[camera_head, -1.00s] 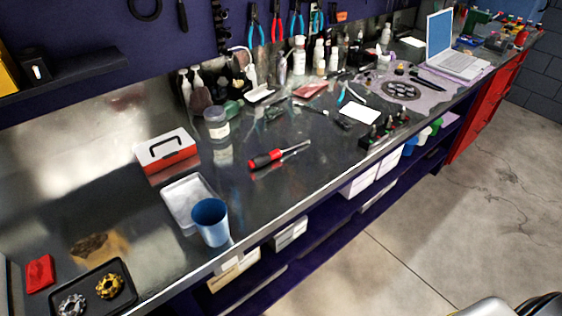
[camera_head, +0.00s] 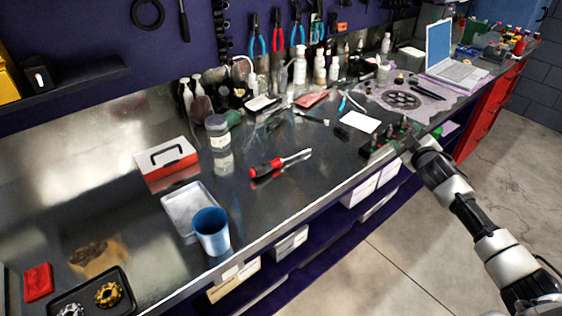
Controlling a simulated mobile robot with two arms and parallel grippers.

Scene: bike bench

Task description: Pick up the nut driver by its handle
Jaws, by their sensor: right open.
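The nut driver (camera_head: 267,168) lies on the metal bench top near the middle of the view. Its handle is red and black and points left, and its shiny shaft points right and away. Nothing touches it. My right arm comes in from the lower right, and my right gripper (camera_head: 398,147) is open at the front of the bench, well to the right of the nut driver. The gripper partly covers a dark rack there, and its fingers are small and hard to make out. My left gripper is not in view.
A clear-sided jar (camera_head: 218,132), a red and white box (camera_head: 165,158), a white tray (camera_head: 180,207) and a blue cup (camera_head: 211,231) stand left of the nut driver. A white card (camera_head: 360,121) lies to its right. The bench is clear around the handle.

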